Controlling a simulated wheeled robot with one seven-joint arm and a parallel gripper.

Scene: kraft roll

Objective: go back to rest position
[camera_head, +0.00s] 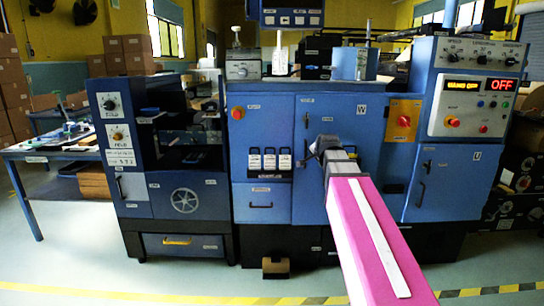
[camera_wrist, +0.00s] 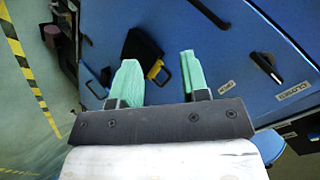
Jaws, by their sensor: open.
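My gripper (camera_head: 322,148) is at the end of my pink arm, in front of the blue cabinet door marked W (camera_head: 335,112) in the head view. In the wrist view my gripper (camera_wrist: 158,72) has its two green fingers apart, with nothing held between them. Beyond the fingers is a blue panel with a black and yellow part (camera_wrist: 143,52) on it, seen through the gap and apart from the fingers. A black handle (camera_wrist: 266,67) and a label reading CLOSED (camera_wrist: 294,90) are to the right.
The blue machine fills the middle, with a control panel (camera_head: 477,88) at right showing OFF. A blue table (camera_head: 60,150) with small items stands at left, near stacked cardboard boxes (camera_head: 130,55).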

